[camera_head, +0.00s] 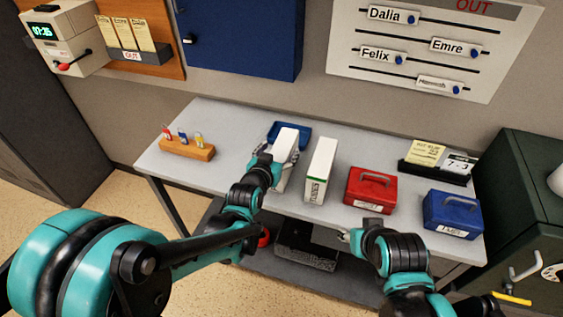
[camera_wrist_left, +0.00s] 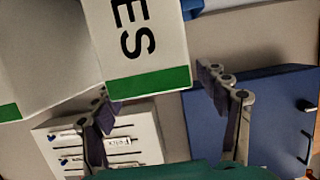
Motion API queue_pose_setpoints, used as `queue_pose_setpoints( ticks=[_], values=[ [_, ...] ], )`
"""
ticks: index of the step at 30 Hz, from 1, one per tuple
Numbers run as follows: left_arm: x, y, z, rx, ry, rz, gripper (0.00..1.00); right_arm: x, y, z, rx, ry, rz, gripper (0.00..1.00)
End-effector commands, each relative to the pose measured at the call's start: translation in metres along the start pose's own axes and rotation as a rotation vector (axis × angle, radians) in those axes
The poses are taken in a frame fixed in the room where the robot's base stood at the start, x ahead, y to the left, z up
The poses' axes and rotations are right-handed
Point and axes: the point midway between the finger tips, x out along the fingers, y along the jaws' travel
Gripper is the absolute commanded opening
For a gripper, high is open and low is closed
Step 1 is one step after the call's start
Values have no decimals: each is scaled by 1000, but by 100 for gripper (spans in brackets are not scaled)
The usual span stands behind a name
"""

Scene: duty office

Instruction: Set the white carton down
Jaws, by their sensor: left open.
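Two white cartons stand side by side at the middle of the grey table. The left carton (camera_head: 287,145) is in front of or partly over a blue tray (camera_head: 303,130); I cannot tell which. My left gripper (camera_head: 278,160) is open, with a finger on either side of this carton. In the left wrist view, the carton (camera_wrist_left: 140,40) shows black letters "ES" and a green band between the spread fingers (camera_wrist_left: 160,115). Its lower part is hidden by my gripper in the head view. The right carton (camera_head: 321,168) stands apart. My right gripper (camera_head: 352,235) is low at the table's front edge, its fingers unclear.
A red cash box (camera_head: 371,188) and a blue cash box (camera_head: 452,212) stand to the right. A wooden block (camera_head: 187,149) with small tagged items is at the left. A black holder with cards (camera_head: 437,160) is at the back right. Bare table (camera_head: 226,124) lies left of the tray.

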Motion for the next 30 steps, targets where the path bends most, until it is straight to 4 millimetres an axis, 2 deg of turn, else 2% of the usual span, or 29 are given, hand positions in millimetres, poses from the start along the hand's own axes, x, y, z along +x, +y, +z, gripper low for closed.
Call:
queue_pose_setpoints(
  ticks=[3,6,12,14,18,21,30],
  values=[
    [21,2,4,0,0,0,74,9,0,6,0,0,0,43],
    [31,2,3,0,0,-1,74,10,0,8,0,0,0,43],
    [32,2,1,0,0,-1,74,9,0,7,0,0,0,43],
    [32,2,1,0,0,-1,61,9,0,7,0,0,0,43],
    [32,2,1,0,-1,-1,24,9,0,7,0,0,0,43],
    [32,2,1,0,-1,-1,0,9,0,7,0,0,0,43],
    [30,2,-2,0,0,-1,0,8,0,6,0,0,0,43]
  ],
)
